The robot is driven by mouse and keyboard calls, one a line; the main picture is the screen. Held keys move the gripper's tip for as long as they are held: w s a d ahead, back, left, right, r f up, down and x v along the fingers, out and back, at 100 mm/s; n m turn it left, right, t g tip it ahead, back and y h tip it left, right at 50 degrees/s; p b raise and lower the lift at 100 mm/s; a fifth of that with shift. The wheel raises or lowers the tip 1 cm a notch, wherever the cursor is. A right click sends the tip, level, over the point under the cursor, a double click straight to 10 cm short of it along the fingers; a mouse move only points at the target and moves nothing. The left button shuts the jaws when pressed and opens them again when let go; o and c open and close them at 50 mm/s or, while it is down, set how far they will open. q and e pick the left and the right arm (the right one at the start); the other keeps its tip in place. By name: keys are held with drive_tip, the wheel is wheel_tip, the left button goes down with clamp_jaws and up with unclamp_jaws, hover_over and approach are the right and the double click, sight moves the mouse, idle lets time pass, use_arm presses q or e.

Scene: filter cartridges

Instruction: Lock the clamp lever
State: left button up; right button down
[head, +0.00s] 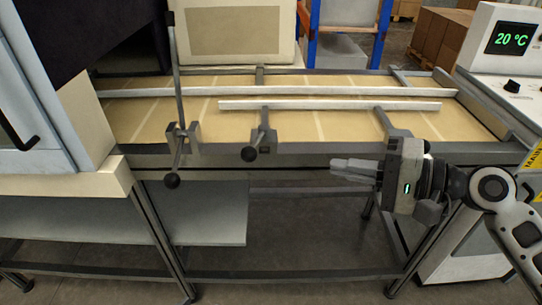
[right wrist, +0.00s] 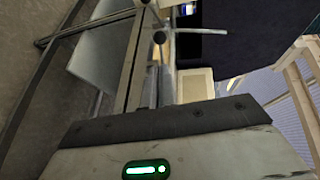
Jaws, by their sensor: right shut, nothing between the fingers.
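Two dark levers with round black knobs stand at the front edge of the bench in the head view. The left lever (head: 178,90) has a long rod rising from a grey bracket (head: 183,133), with a black knob (head: 172,180) hanging below the front rail. The middle lever (head: 265,128) ends in a black knob (head: 249,153) at the rail. I cannot tell which is the clamp lever. My right gripper (head: 335,168) is shut and empty, in front of the rail, right of both levers and apart from them. A black knob (right wrist: 160,38) shows ahead in the right wrist view. My left gripper is out of view.
The tan bench top (head: 350,122) carries long pale bars (head: 330,105). A control box reading 20 °C (head: 510,39) stands at the right. A white cabinet (head: 25,110) stands at the left. A grey shelf (head: 205,215) lies under the bench.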

sight(256, 155)
drive_tip(key=p+x, duration=0.2)
drive_tip(key=x, duration=1.1)
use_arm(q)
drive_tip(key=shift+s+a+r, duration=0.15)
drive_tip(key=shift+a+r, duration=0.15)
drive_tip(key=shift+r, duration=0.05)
use_arm(e)
drive_tip(key=shift+w+a+f, duration=0.15)
drive_tip(key=shift+w+a, duration=0.1)
drive_tip(key=shift+a, duration=0.15)
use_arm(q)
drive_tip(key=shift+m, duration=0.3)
use_arm(e)
drive_tip(key=shift+a, duration=0.1)
